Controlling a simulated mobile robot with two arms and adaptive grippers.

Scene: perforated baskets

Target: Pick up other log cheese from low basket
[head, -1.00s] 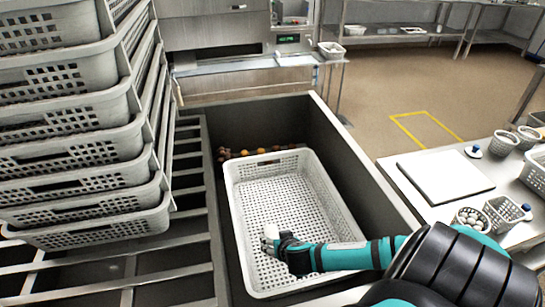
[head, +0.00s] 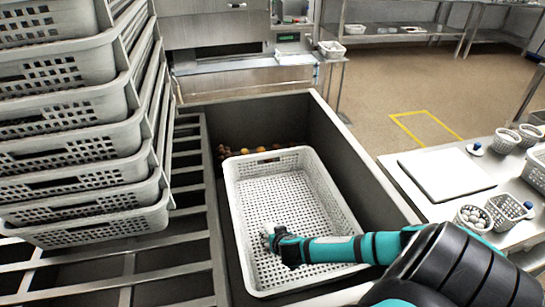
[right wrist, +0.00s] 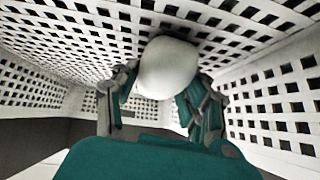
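The low basket (head: 345,212) is a white perforated crate standing in a dark sink-like bay in the head view. My right gripper (head: 268,238) is down inside it, near its left wall. In the right wrist view, a smooth white rounded log cheese (right wrist: 167,66) sits between the two fingers of my right gripper (right wrist: 160,88), against the perforated basket surface. Both fingers appear to touch its sides. In the head view the cheese is too small and hidden by the fingers to make out clearly. My left gripper is not in view.
A tall stack of grey perforated baskets (head: 70,150) stands at the left on a slatted rack. Several brownish round items (head: 260,150) lie behind the low basket. A counter at the right holds a white board (head: 445,174) and small baskets (head: 508,212).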

